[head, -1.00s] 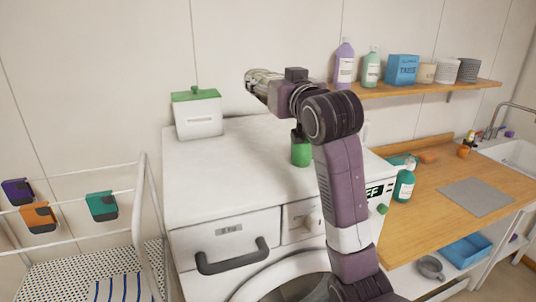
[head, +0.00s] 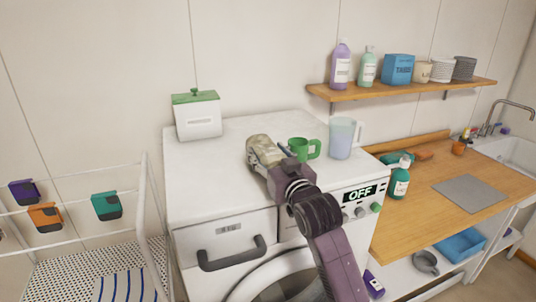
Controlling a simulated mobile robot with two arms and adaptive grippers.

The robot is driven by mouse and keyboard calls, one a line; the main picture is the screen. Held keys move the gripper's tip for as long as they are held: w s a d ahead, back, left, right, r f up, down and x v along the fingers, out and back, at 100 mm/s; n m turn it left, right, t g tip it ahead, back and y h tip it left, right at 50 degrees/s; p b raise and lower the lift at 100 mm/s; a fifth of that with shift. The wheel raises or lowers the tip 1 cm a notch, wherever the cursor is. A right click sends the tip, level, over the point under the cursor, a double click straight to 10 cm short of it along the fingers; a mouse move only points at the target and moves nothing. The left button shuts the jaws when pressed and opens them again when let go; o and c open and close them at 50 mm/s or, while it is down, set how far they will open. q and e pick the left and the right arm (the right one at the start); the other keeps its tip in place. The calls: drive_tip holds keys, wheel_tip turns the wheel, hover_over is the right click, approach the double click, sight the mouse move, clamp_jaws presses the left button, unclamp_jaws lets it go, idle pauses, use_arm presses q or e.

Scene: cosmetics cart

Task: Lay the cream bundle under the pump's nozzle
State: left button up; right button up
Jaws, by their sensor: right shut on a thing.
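My right gripper (head: 265,158) reaches over the top of the white washing machine, shut on a crumpled cream bundle (head: 259,143). The bundle sits at the gripper's far end, and its underside is hidden, so I cannot tell whether it touches the machine top. A teal bottle (head: 400,181) with what looks like a pump head stands upright on the wooden counter, right of the machine and apart from the bundle. Its nozzle is too small to make out clearly. My left gripper is not in view.
The washing machine (head: 228,150) carries a green mug (head: 299,149), a clear jug (head: 341,138) and a green-lidded white box (head: 197,116). The wooden counter (head: 410,225) holds a grey mat (head: 469,194). A shelf (head: 400,90) with bottles hangs above.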

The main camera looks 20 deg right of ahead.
drive_tip(key=shift+s+f, duration=0.1)
drive_tip(key=shift+f, duration=0.35)
drive_tip(key=o, duration=1)
drive_tip(key=shift+f, duration=0.2)
drive_tip(key=shift+s+r, duration=0.1)
drive_tip(key=shift+r, duration=0.05)
